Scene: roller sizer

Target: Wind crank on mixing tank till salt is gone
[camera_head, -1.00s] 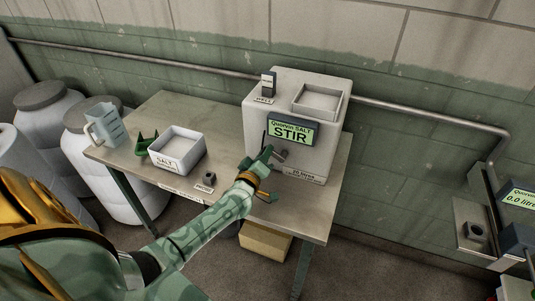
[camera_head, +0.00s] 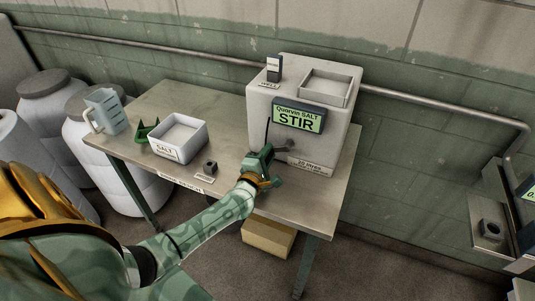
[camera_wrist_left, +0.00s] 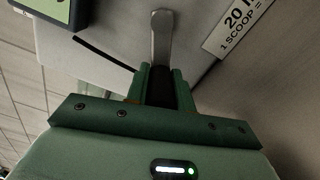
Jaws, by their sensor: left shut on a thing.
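The mixing tank (camera_head: 262,112) is a pale box at the right end of the bench. Its screen (camera_head: 299,117) reads "Quorvin SALT" and "STIR". The crank (camera_head: 284,147) is on the tank's front face, and its metal arm (camera_wrist_left: 162,35) shows in the left wrist view. My left gripper (camera_head: 265,160) is in front of the tank, shut on the crank's dark handle (camera_wrist_left: 160,88). The tank's inside and any salt in it cannot be made out. My right gripper is not in view.
A white salt tray (camera_head: 184,152), a green scoop (camera_head: 146,130) and a clear jug (camera_head: 106,112) stand on the bench (camera_head: 225,110). A small dark block (camera_head: 210,167) sits near its front edge. White drums (camera_head: 48,97) stand at left.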

